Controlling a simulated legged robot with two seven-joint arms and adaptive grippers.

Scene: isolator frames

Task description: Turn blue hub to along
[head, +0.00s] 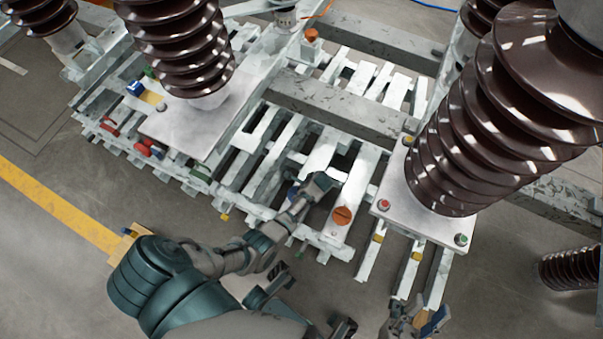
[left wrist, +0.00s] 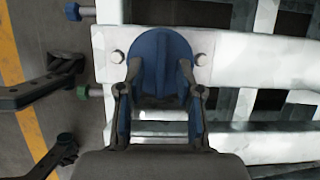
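The blue hub (left wrist: 160,55) is a round blue piece on a white plate in the left wrist view, between two bolts. A ridge on it seems to run up and down in that view. My left gripper (left wrist: 160,78) faces it with its fingers apart, one on each side; I cannot tell whether they touch it. In the head view my left gripper (head: 318,184) is over the white frame and hides most of the hub. My right gripper (head: 316,298) is open and empty in front of the frame; its dark fingers also show at the left of the wrist view (left wrist: 68,105).
An orange hub (head: 342,215) is close to my left gripper, and another orange one (head: 310,35) is at the back. Large brown ribbed insulators (head: 185,45) (head: 490,130) rise on both sides. A yellow line (head: 60,205) crosses the open floor at left.

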